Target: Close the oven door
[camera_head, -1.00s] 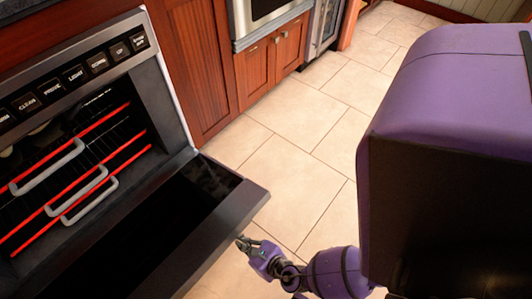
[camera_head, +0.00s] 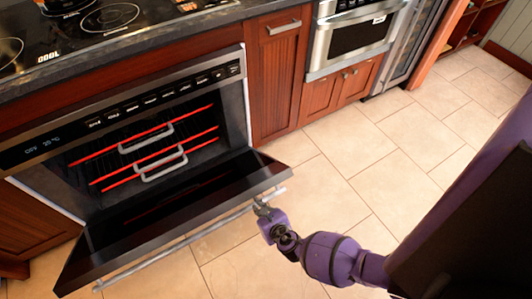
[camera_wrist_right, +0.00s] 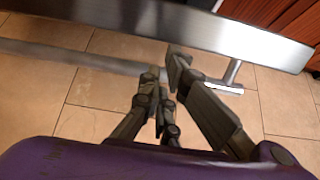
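The oven door (camera_head: 190,208) hangs open, lowered toward the front, with its dark inner face up. Its silver handle bar (camera_head: 190,240) runs along the outer edge. My right gripper (camera_head: 262,205) is low at the right end of the door, close by the handle. In the right wrist view, my right gripper's fingers (camera_wrist_right: 165,70) are apart with a narrow gap, and the handle bar (camera_wrist_right: 60,54) passes at their tips. I cannot tell whether they touch it. The door's metal edge (camera_wrist_right: 215,30) lies beyond. My left gripper is not in view.
The oven cavity (camera_head: 150,150) holds racks with red front bars and grey handles. A cooktop (camera_head: 100,20) is above it. Wooden cabinets (camera_head: 275,80) and a microwave drawer (camera_head: 352,38) stand to the right. Tiled floor (camera_head: 330,190) in front is clear.

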